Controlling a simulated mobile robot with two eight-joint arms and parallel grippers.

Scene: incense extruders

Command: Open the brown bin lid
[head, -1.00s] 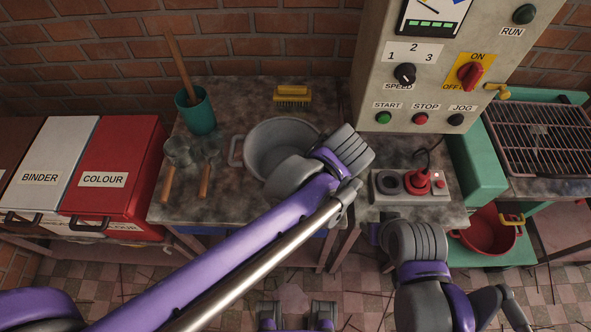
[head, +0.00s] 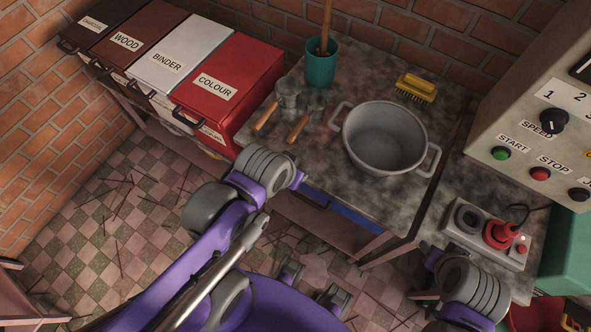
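The brown bin (head: 136,47), labelled WOOD, stands in a row against the brick wall at the upper left. Its sloping lid (head: 150,28) is shut, and a dark handle (head: 110,74) shows at its front edge. My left arm rises from the bottom of the view and its visible end is right of and below the bins, apart from them. My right arm shows only in part at the lower right. The fingers of both grippers are out of sight, so I cannot see whether they are open or shut.
A darker bin (head: 99,21) stands left of the brown one; the white BINDER bin (head: 183,56) and red COLOUR bin (head: 232,86) stand right. The table holds a grey pot (head: 385,138), scoops (head: 290,92), a teal cup (head: 321,66) and a brush (head: 416,87). Tiled floor before the bins is clear of large objects.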

